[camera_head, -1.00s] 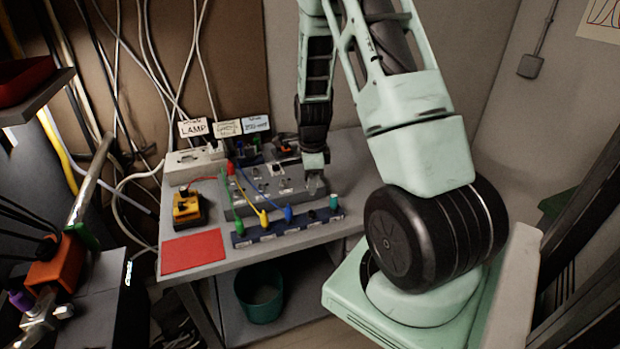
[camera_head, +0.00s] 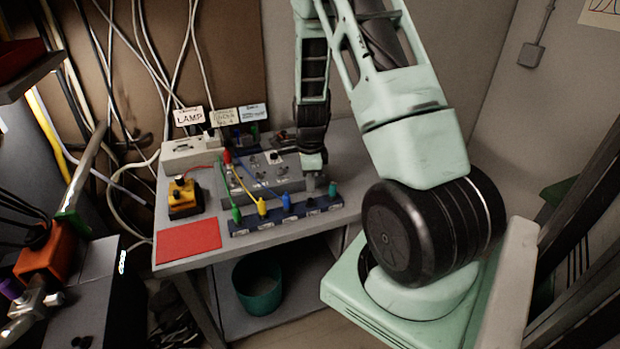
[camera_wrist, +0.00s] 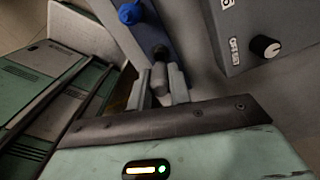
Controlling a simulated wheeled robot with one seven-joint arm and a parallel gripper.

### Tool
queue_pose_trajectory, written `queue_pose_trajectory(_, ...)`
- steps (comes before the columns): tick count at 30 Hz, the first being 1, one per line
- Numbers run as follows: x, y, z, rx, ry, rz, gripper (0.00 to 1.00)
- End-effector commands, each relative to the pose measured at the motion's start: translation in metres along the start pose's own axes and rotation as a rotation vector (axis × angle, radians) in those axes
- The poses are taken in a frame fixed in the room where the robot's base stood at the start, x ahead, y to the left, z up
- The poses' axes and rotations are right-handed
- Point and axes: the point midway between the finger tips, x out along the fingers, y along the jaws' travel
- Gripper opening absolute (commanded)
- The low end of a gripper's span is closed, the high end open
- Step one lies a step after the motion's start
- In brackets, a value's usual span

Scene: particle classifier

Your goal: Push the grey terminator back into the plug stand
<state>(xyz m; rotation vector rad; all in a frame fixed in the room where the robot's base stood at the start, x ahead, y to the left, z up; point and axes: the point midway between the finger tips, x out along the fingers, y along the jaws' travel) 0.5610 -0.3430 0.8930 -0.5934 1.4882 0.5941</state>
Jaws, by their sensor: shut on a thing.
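The plug stand (camera_head: 248,230) is a long dark blue bar along the front of the bench; it also shows in the wrist view (camera_wrist: 146,35). Green (camera_head: 236,214), yellow (camera_head: 262,207), blue (camera_head: 287,200) and teal (camera_head: 332,189) plugs stand in it. My gripper (camera_head: 311,183) points down at the stand between the blue and teal plugs. In the wrist view its fingers (camera_wrist: 161,92) are shut on the grey terminator (camera_wrist: 160,78), with a dark round part at its far end by the stand. I cannot tell how deep it sits.
A grey control box (camera_head: 255,183) with knobs and cables lies just behind the stand; its corner and knob are close in the wrist view (camera_wrist: 262,48). A yellow-black button box (camera_head: 184,198) and a red mat (camera_head: 188,241) are at the left. A bin (camera_head: 257,287) stands below.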

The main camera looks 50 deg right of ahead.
Motion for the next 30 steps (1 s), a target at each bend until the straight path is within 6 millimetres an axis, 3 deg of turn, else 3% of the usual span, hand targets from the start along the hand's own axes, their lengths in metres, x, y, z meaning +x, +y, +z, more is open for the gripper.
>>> queue_pose_trajectory(6,0.012,-0.0002,0.0,0.001,0.0,-0.001,0.0)
queue_pose_trajectory(30,0.0118,0.0,-0.0004,0.001,0.0,-0.001,0.0)
